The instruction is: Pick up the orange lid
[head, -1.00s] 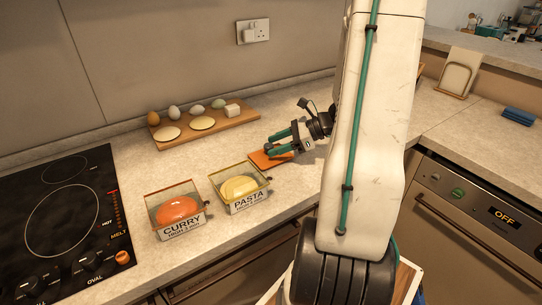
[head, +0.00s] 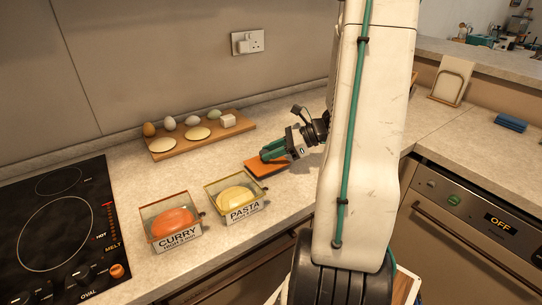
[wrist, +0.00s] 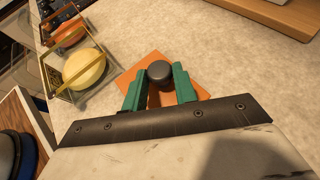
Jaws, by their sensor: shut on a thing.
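The orange lid (head: 264,169) is a flat square lying on the counter to the right of the pasta container. The wrist view shows the lid (wrist: 141,72) with a round dark knob (wrist: 159,72) on top. My gripper (head: 266,154) is over the lid, and its green fingers (wrist: 159,88) are shut on the knob, one on each side. The lid's underside is hidden, so I cannot tell whether it is clear of the counter.
The pasta container (head: 225,185) and curry container (head: 154,214) stand open to the left. A wooden board (head: 226,135) with eggs and pale discs lies behind. The black hob (head: 50,260) is at far left. Bare counter surrounds the lid.

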